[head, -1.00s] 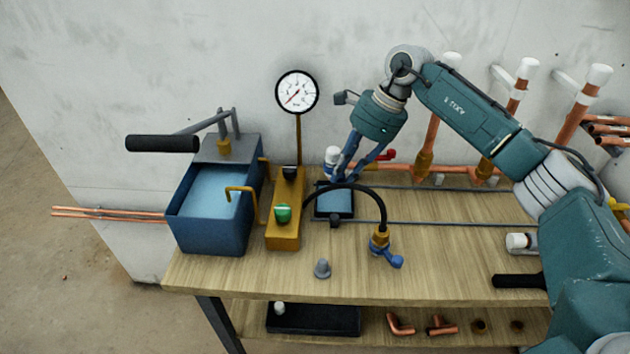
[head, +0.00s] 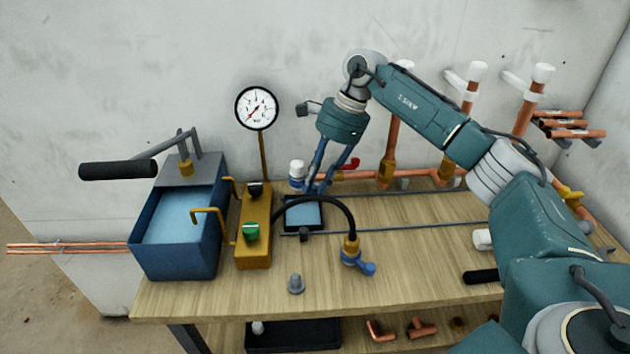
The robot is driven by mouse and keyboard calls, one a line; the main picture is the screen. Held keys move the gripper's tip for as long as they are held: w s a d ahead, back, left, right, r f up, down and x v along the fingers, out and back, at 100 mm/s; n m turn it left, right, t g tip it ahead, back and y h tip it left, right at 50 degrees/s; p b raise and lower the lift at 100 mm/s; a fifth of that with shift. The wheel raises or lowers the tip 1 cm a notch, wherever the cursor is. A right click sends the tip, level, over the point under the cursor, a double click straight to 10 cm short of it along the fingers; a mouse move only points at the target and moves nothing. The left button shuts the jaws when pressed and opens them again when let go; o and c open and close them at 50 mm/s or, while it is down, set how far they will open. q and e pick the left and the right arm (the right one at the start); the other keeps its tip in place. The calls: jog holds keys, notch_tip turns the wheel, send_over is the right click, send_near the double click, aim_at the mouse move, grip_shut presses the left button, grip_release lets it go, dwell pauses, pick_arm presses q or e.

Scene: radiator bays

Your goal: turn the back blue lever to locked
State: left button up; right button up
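My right gripper (head: 318,188) reaches down from its teal wrist to the back of the bench, with its fingers pointing down beside a white-capped fitting (head: 297,169). The fingers converge low down; whether they are open or hold something is unclear. No back blue lever can be clearly told apart there; the fingers cover that spot. A red lever (head: 351,164) shows just right of the fingers. Another blue lever (head: 367,269) is on a brass valve (head: 351,248) nearer the front, at the end of a black hose. My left gripper is not in view.
A blue water tank (head: 177,260) with a black-handled pump lever (head: 118,170) stands at left. Beside it are a yellow block (head: 253,255) with a green knob and a pressure gauge (head: 257,107). Copper pipes rise behind my arm.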

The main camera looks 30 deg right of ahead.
jog(key=shift+o, duration=1.2)
jog(key=shift+w+r, duration=0.15)
jog(key=shift+r, duration=0.05)
jog(key=shift+f, duration=0.15)
jog(key=v, duration=1.2)
